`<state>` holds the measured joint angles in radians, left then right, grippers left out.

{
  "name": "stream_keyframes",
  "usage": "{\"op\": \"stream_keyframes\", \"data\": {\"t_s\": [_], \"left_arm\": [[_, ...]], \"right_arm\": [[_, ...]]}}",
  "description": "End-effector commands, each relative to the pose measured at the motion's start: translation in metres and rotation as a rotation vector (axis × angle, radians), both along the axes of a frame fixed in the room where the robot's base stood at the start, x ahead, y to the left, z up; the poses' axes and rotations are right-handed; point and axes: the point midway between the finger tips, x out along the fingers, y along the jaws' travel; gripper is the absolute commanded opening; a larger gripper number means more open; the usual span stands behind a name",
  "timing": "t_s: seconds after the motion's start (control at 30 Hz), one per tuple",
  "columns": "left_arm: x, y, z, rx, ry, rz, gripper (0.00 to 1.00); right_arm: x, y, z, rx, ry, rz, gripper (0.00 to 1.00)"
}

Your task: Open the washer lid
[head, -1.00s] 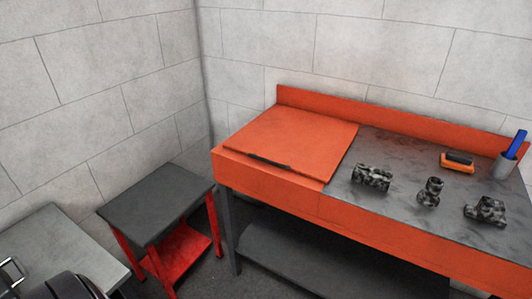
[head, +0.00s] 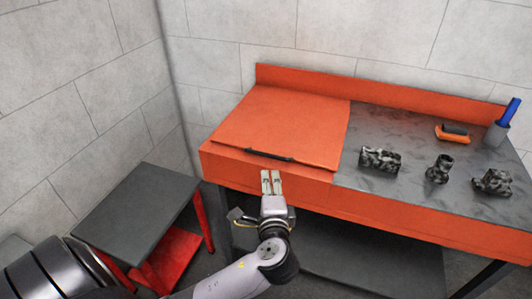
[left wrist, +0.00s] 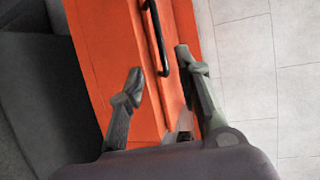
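The orange washer lid (head: 280,122) lies flat and shut on the left part of the orange washer bench (head: 310,192). A black bar handle (head: 268,156) runs along the lid's front edge. My left gripper (head: 271,176) is just in front of the handle, below it in the head view. In the left wrist view the gripper's fingers (left wrist: 159,63) are spread with nothing between them. There the handle (left wrist: 157,38) lies just ahead, between the fingertips in the picture and apart from them. My right gripper is not in view.
Several dark mottled metal parts, including one at centre (head: 381,159), stand on the grey worktop to the right. An orange-and-black brush (head: 452,134) and a grey cup (head: 496,136) with a blue tool are behind them. A red cart with a grey top (head: 135,212) stands at left.

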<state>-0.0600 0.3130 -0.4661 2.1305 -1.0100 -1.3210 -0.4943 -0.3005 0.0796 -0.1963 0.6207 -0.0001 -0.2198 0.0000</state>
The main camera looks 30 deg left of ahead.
Motion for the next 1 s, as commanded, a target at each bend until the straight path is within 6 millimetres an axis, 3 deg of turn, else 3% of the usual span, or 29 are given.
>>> {"op": "stream_keyframes", "data": {"t_s": [0.2, 0.6, 0.8, 1.0], "left_arm": [[0.038, 0.029, -0.006, 0.005, 0.000, 0.001, 0.31], [0.102, 0.076, -0.022, 0.001, 0.001, 0.002, 0.31], [0.118, 0.087, -0.026, 0.001, 0.001, -0.001, 0.31], [0.121, 0.090, -0.028, -0.002, 0.002, -0.002, 0.31]], "right_arm": [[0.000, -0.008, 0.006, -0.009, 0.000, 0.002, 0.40], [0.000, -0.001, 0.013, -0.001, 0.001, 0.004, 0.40], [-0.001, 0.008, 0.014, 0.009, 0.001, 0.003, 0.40], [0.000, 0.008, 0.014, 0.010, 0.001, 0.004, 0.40]]}}
